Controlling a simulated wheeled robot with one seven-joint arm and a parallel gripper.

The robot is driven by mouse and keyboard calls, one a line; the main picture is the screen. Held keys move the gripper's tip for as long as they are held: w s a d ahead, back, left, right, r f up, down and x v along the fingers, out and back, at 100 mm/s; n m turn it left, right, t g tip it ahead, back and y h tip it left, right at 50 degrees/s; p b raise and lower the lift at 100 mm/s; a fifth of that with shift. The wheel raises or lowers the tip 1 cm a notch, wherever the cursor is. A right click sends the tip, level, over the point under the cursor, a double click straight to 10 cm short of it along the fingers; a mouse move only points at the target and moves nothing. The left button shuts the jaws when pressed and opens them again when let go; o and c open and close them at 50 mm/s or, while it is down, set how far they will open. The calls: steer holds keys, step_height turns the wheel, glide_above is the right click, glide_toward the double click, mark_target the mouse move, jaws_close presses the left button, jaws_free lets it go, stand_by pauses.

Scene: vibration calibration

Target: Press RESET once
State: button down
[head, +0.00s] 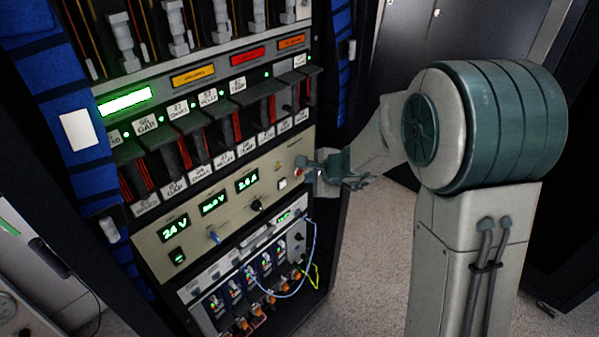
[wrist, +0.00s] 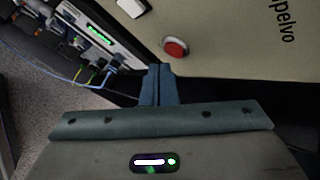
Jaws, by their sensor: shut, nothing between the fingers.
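A beige panel (head: 190,241) on the rack carries green displays, knobs and buttons. Near its right end are a white square button (head: 282,183) and a round red button (head: 298,173). The wrist view shows the red button (wrist: 175,48) large, with the white button (wrist: 131,7) at the top edge. I cannot read a RESET label on either. My gripper (head: 304,163) is close in front of the panel's right end, beside the red button. In the wrist view its shut, empty fingers (wrist: 160,70) end just below the red button; contact cannot be told.
Above the panel are rows of dark labelled modules (head: 235,120). Below it is a unit with blue and yellow cables (head: 305,262), also in the wrist view (wrist: 100,65). Carpeted floor (head: 365,270) is open right of the rack. A dark cabinet (head: 450,40) stands behind.

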steer(key=shift+w+a, duration=0.1)
steer(key=shift+w+a, duration=0.1)
steer(key=shift+a, duration=0.15)
steer(key=shift+w+a, duration=0.25)
steer(key=shift+a, duration=0.05)
stand_by(0.8)
stand_by(0.4)
steer(key=shift+s+d+b, duration=0.5)
steer(key=shift+d+b, duration=0.05)
steer(key=shift+d, duration=0.05)
steer(key=shift+d, duration=0.1)
steer(key=s+d, duration=0.1)
steer(key=d, duration=0.1)
steer(key=s+d+b, duration=0.1)
steer(key=s, duration=0.1)
steer(key=shift+d, duration=0.4)
stand_by(0.5)
